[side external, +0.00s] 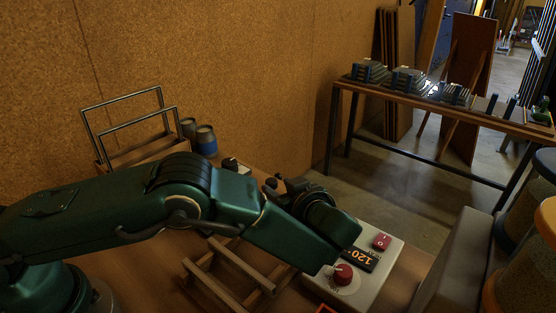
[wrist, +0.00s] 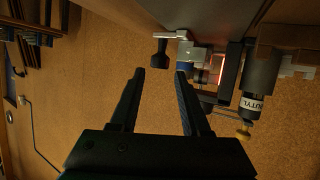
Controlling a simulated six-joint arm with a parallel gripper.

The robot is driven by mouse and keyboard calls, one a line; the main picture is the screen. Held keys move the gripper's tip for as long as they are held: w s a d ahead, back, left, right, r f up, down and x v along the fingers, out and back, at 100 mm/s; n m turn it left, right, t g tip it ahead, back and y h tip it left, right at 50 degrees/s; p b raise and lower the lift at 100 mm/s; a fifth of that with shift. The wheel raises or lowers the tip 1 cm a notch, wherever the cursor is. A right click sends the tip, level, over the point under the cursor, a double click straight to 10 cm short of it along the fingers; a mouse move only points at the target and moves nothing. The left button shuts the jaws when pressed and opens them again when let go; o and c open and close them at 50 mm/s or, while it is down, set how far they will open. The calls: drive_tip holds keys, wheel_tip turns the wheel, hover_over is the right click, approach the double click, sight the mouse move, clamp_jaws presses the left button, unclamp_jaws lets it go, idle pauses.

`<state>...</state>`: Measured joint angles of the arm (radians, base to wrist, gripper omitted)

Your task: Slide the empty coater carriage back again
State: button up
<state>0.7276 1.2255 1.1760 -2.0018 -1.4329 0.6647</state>
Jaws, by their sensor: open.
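In the wrist view, the coater carriage appears as a metal and dark assembly at the upper right, with a dark cartridge (wrist: 258,100) labelled BUTYL and a brass-coloured nozzle. I see no pane in it. A black knob (wrist: 160,54), which seems to belong to the carriage, sticks out just beyond my fingertips. My gripper (wrist: 160,74) is open and empty, with the knob ahead of the gap between its fingers and apparently apart from them. In the side external view, my arm hides the fingers and most of the carriage.
A control box (side external: 388,279) with red controls and a lit display stands right of my wrist. A wooden rack (side external: 225,291) lies below my arm. Metal frames (side external: 121,125) stand in a wooden holder at the left, near cans (side external: 206,143). A cork wall (side external: 230,60) rises behind.

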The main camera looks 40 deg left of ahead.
drive_tip(key=shift+s+d+r, duration=0.2)
drive_tip(key=shift+s+d, duration=0.05)
drive_tip(key=shift+d, duration=0.15)
